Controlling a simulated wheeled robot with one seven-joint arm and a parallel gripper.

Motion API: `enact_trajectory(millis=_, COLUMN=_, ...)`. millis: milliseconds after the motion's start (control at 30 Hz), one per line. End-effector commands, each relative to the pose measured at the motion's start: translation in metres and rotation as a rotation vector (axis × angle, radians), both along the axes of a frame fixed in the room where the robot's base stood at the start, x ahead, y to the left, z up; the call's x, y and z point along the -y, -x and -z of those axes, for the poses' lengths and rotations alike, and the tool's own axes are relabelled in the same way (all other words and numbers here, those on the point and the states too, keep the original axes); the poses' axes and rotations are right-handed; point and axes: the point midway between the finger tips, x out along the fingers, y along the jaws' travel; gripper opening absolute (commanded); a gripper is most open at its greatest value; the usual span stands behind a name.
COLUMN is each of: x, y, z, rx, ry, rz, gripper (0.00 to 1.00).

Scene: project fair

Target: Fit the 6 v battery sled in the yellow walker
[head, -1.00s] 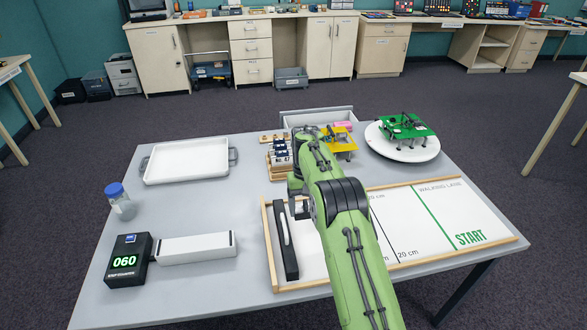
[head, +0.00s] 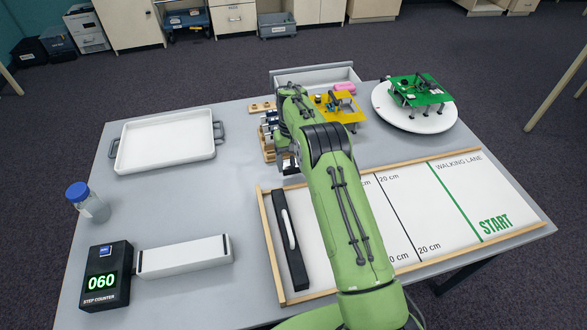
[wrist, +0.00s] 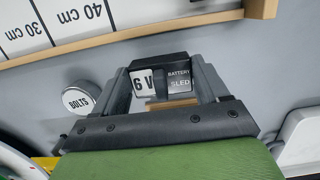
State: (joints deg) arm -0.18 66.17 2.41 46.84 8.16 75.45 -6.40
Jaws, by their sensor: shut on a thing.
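My gripper (wrist: 163,76) is shut on the battery sled (wrist: 180,80), whose labels read "6 V" and "BATTERY SLED" in the wrist view. A piece of wood shows below the sled; I cannot tell whether they touch. In the head view my arm hides the sled and most of the gripper. The yellow walker (head: 350,114) stands at the back of the table, right of my arm, with dark parts on its top. Part of something yellow also shows at the lower left of the wrist view, mostly hidden.
A wooden rack (head: 267,146) with labelled blocks is partly behind my arm. A green walker (head: 425,92) stands on a white turntable (head: 385,112). A grey bin (head: 347,74) is behind. The walking lane (head: 440,200), step counter (head: 106,278), bottle (head: 92,207) and white tray (head: 165,160) surround clear table.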

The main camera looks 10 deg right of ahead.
Motion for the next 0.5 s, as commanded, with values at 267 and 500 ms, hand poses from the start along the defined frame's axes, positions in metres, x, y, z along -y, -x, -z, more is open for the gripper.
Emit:
enact_trajectory(millis=267, x=0.000, y=0.000, z=0.032, rx=0.000, ry=-0.001, rz=-0.001, gripper=0.47)
enact_trajectory(millis=500, x=0.000, y=0.000, z=0.034, rx=-0.001, ry=0.000, rz=-0.001, gripper=0.80)
